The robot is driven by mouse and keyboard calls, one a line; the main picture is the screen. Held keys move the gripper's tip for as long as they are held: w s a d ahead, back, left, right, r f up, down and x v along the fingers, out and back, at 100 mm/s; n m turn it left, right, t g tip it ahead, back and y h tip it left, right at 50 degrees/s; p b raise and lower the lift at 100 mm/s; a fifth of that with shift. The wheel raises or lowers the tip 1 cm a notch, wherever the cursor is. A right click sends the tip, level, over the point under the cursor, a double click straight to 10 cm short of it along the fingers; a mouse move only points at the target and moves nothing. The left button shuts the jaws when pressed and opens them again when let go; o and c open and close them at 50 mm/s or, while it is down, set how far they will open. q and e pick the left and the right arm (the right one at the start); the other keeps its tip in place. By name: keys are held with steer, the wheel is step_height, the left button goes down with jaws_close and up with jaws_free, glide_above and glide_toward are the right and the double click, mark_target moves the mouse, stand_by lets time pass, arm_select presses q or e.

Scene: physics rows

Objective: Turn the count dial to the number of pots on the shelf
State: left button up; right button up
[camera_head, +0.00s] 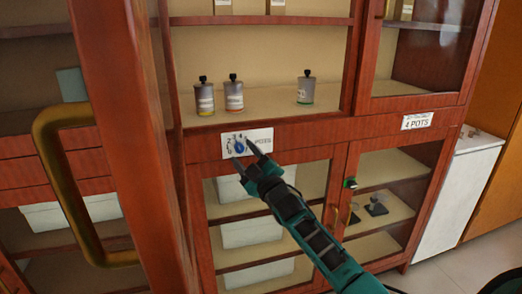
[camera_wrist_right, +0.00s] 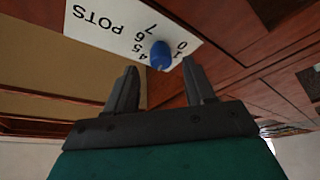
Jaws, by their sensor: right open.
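The blue count dial (camera_head: 240,146) sits on a white plate (camera_head: 262,137) on the cabinet's front rail. In the right wrist view the dial (camera_wrist_right: 161,55) is just beyond my fingertips, with printed numbers and the word POTS beside it; its setting is unclear. My right gripper (camera_head: 246,152) is open in front of the dial, its fingers on either side of it, apparently not touching it. Three grey lidded pots stand on the shelf (camera_head: 270,104) above: one with a yellow band (camera_head: 204,98), one orange (camera_head: 234,96), one green (camera_head: 306,90). My left gripper is not in view.
A sign reading 4 POTS (camera_head: 417,122) is on the rail at the right. A wooden door edge with a large brass handle (camera_head: 62,180) stands close on the left. Glass doors below hold white boxes (camera_head: 252,231) and small dark items (camera_head: 377,207).

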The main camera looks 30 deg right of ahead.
steer(key=v, duration=1.1)
steer(key=shift+s+r+p, duration=0.15)
steer(key=shift+s+p, duration=0.1)
steer(key=shift+p, duration=0.05)
